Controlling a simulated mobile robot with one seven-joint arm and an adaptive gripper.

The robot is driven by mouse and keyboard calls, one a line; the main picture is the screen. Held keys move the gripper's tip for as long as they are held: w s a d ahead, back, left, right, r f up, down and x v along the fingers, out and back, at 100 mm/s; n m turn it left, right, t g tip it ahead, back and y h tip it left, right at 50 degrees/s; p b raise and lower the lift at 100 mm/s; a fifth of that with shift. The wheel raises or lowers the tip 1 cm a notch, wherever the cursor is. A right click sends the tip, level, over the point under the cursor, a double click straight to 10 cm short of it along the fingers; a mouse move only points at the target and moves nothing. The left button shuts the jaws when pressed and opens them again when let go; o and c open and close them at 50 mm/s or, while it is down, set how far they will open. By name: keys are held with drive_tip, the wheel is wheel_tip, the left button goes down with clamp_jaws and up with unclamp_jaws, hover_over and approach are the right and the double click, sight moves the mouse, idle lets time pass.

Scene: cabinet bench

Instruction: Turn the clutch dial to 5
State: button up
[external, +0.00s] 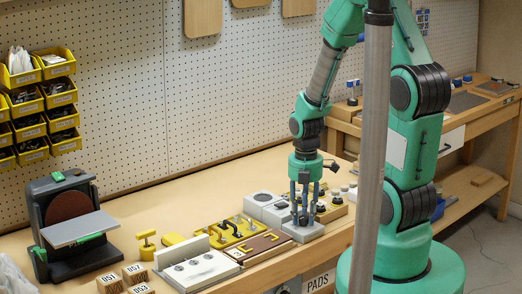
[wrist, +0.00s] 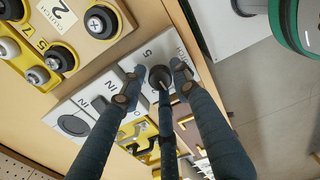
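A dark round knob (wrist: 160,76), which looks like the clutch dial, stands on a pale grey panel (wrist: 105,95) in the wrist view. The panel carries printed marks, with a "5" readable near the knob; where the knob points cannot be made out. My gripper (wrist: 156,84) points down over the panel with its dark fingers spread around the knob. A gap shows between the left fingertip and the knob; the right fingertip is close to it, and contact is unclear. In the external view my gripper (external: 304,221) is low over the grey panel (external: 303,235), and its fingers hide the knob.
A board with black knobs (external: 328,209) stands just right of my gripper. A pale box with a round disc (external: 263,198) is behind left.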

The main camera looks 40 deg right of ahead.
clamp_jaws()
